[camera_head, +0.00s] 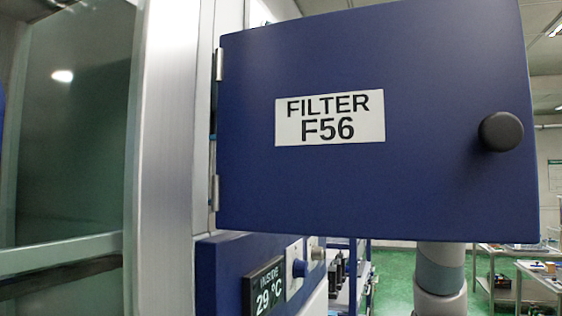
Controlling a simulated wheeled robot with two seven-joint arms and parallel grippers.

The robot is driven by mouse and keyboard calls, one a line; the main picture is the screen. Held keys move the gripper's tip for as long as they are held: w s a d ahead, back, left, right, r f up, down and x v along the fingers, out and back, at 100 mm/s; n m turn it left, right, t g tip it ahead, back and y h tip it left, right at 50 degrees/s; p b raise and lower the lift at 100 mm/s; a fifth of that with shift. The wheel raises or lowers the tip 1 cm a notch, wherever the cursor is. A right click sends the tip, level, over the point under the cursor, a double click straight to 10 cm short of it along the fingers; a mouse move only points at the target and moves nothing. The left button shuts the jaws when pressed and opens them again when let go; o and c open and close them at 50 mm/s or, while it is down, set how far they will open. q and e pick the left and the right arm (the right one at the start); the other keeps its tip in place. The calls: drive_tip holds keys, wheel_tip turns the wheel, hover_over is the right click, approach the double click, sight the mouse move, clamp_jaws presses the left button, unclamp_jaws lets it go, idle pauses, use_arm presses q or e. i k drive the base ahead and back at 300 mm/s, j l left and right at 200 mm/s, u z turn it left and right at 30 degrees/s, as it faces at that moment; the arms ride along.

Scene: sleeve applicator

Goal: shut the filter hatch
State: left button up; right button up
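The filter hatch (420,125) is a dark blue panel with a white label reading FILTER F56 (330,118). It hangs on two metal hinges at its left edge, on the side of the machine. It stands swung open, with the room showing past its right and lower edges. A round black knob (501,131) sits near its right edge. Neither gripper is in view, and nothing is seen touching the knob. The hatch hides what is behind it.
A metal post (180,120) and a glass panel (72,130) stand left of the hatch. Below it is a blue control panel with a display (265,288) reading 29 °C. Lab tables (515,258) stand far back at the right on a green floor.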

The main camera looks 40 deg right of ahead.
sight(406, 121)
drive_tip(key=k+l, duration=1.1)
drive_tip(key=k, duration=0.2)
